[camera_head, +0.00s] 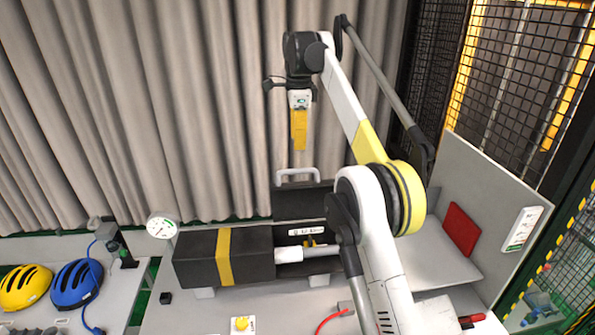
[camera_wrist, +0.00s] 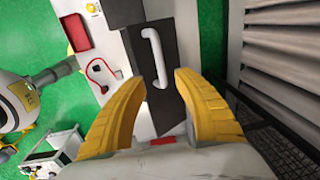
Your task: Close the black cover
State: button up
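The black cover (camera_head: 290,204) stands raised at the back of the black box (camera_head: 195,262), so the compartment beside the yellow stripe is uncovered. Its pale handle (camera_head: 297,172) is at the cover's upper edge. My gripper (camera_head: 299,148) hangs above the handle with its yellow fingers pointing down, apart from it. In the wrist view my gripper (camera_wrist: 175,105) has its two fingers spread wide and empty. There the handle (camera_wrist: 155,57) shows ahead of the fingertips on the dark cover (camera_wrist: 176,66). My arm hides the right part of the box in the head view.
A round gauge (camera_head: 161,226) stands left of the box. Yellow (camera_head: 24,287) and blue (camera_head: 76,284) helmets lie farther left. A grey panel (camera_head: 490,190) and mesh fence (camera_head: 500,70) bound the right. A curtain (camera_head: 180,110) hangs behind.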

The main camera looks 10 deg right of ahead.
jog(key=f, duration=0.7)
jog(key=w+f, duration=0.1)
jog(key=f, duration=0.2)
jog(key=shift+f, duration=0.2)
jog(key=shift+s, duration=0.1)
grip_shut()
